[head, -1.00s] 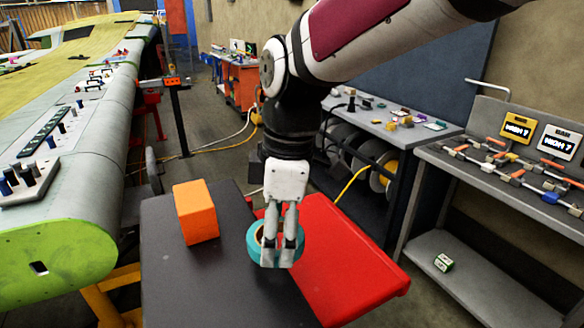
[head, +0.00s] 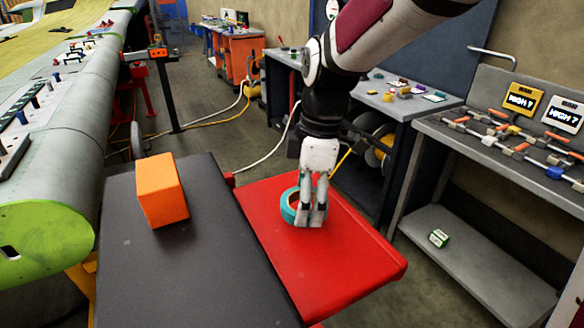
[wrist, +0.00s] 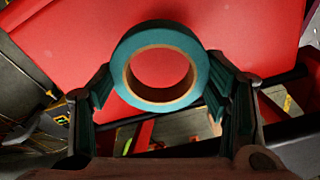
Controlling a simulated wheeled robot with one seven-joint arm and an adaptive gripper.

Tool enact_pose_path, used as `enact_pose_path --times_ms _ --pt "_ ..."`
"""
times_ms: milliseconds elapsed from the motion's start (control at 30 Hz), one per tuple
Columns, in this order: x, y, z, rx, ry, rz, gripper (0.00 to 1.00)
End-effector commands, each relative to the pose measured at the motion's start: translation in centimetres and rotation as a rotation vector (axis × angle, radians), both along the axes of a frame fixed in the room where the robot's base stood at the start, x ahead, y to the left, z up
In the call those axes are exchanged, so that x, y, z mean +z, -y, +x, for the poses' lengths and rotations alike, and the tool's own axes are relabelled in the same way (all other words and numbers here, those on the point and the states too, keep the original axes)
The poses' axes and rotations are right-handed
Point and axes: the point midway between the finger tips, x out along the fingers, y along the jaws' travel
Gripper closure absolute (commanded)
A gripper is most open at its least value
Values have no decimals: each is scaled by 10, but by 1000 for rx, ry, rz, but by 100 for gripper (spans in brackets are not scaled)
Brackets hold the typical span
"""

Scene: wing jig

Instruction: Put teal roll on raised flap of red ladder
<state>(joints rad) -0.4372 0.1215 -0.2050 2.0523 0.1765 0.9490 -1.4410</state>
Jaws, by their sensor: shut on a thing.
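The teal roll (head: 289,207) is held in my gripper (head: 310,222) over the red flap (head: 345,255) of the ladder. In the wrist view the teal roll (wrist: 160,66) sits between my gripper's two fingers (wrist: 160,100), its brown core open to the camera. The red flap (wrist: 260,30) fills the background behind it. In the head view the roll's near side is partly hidden by the fingers. I cannot tell whether its underside touches the flap.
A dark grey platform top (head: 185,265) lies left of the red flap, with an orange block (head: 162,190) on it. A green-ended wing (head: 45,240) stands at the left. Workbenches (head: 500,190) stand at the right. The flap's right part is bare.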

Motion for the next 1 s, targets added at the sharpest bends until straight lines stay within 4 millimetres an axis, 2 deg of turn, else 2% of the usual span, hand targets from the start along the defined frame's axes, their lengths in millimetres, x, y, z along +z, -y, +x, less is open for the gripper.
enact_pose_path --times_ms 100,200,600,633,700,1000 --pt "-18 0 -1 1 -4 -2 59" --pt "-28 0 -1 0 -3 -1 59" --pt "-33 0 0 0 -1 0 59" --pt "-33 0 0 0 -1 -1 29" --pt "-33 0 0 0 -1 -1 13" --pt "-32 0 0 1 -1 -1 11"
